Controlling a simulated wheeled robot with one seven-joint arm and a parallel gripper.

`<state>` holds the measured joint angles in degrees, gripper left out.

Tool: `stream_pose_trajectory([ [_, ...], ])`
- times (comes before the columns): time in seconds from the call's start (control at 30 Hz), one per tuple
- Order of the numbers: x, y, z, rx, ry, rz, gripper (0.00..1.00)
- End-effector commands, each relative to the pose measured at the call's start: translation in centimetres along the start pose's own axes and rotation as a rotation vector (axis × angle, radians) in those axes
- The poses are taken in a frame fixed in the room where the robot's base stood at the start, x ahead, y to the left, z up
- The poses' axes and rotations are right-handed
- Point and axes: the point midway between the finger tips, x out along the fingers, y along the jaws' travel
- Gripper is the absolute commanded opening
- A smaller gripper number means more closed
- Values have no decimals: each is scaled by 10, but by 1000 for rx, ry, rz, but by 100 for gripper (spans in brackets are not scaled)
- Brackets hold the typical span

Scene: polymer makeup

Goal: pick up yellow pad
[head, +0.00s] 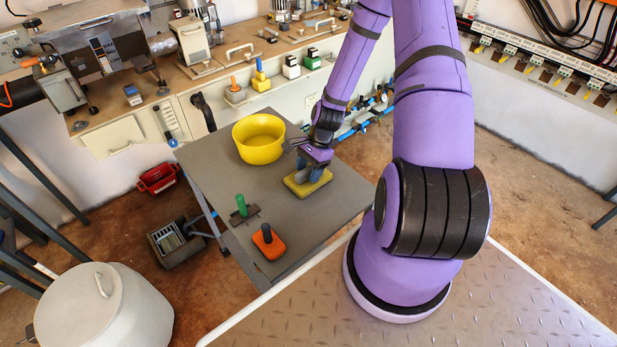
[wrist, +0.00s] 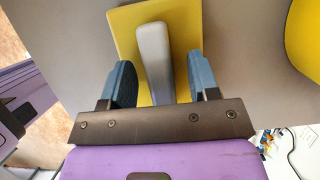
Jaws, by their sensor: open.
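The yellow pad (head: 307,184) lies flat on the grey table, at its right side in the head view. In the wrist view the yellow pad (wrist: 130,30) carries a grey upright handle (wrist: 154,55). My gripper (head: 313,172) is right over the pad. In the wrist view its two blue fingers (wrist: 158,80) are open, one on each side of the handle, with a gap to it on both sides. In the head view the fingers hide the handle and part of the pad.
A yellow bowl (head: 258,139) stands behind the pad on the grey table (head: 215,165). It also shows at the right of the wrist view (wrist: 304,40). A green-handled tool (head: 242,207) and an orange block with a dark handle (head: 269,242) lie nearer the front left.

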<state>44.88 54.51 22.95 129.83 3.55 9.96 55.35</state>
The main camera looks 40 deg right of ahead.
Motion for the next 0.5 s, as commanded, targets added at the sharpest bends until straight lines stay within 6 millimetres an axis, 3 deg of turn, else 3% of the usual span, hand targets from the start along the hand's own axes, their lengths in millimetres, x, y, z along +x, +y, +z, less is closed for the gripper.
stream_pose_trajectory([
  [0.2, 2, 0, -1, 1, 0, 0, 55],
  [0.43, 2, 0, -1, 1, 0, 0, 5],
  [0.5, 2, 0, -1, 0, 0, 0, 1],
])
